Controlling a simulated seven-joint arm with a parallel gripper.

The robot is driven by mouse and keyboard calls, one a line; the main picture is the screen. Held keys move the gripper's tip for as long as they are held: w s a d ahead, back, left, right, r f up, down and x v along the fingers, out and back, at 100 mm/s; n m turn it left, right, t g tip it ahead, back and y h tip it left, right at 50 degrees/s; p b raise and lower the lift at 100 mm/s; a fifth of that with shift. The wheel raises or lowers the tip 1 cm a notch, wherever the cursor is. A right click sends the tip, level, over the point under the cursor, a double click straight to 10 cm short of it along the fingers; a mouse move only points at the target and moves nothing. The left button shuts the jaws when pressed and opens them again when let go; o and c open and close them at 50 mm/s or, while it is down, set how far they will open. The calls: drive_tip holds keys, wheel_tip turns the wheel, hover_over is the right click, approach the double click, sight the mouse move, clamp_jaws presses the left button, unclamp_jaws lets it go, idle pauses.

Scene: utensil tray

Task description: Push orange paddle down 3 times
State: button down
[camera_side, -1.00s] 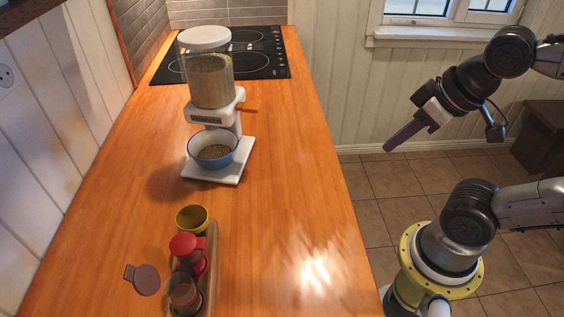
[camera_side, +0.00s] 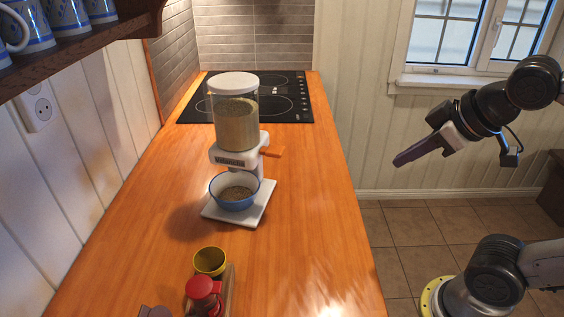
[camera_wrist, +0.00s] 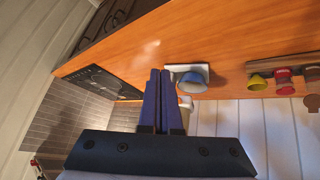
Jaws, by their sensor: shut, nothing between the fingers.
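The orange paddle (camera_side: 273,151) sticks out from the right side of a white dispenser (camera_side: 238,152) on the wooden counter. The dispenser has a clear, grain-filled container with a white lid. A blue bowl (camera_side: 235,191) with grain inside stands on its white base. My gripper (camera_side: 397,163) is shut and empty, in the air to the right of the counter, well apart from the paddle. In the wrist view my gripper's fingers (camera_wrist: 160,73) are together and hide most of the dispenser; the blue bowl (camera_wrist: 191,83) shows beside them. The paddle cannot be made out there.
A yellow cup (camera_side: 210,261) and a red-lidded jar (camera_side: 203,291) stand at the front of the counter. A black cooktop (camera_side: 285,97) lies behind the dispenser. A shelf with blue-patterned mugs (camera_side: 62,15) hangs at upper left. The counter right of the dispenser is clear.

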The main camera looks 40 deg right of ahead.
drive_tip(key=w+a+r+n+t, duration=0.1)
drive_tip(key=w+r+n, duration=0.1)
drive_tip(key=w+r, duration=0.35)
drive_tip(key=w+r+n+t, duration=0.1)
drive_tip(key=w+r+n, duration=0.15)
drive_tip(key=w, duration=0.55)
drive_tip(key=n, duration=0.2)
hover_over(280, 151)
drive_tip(key=shift+f, duration=0.8)
drive_tip(key=shift+f, duration=4.4)
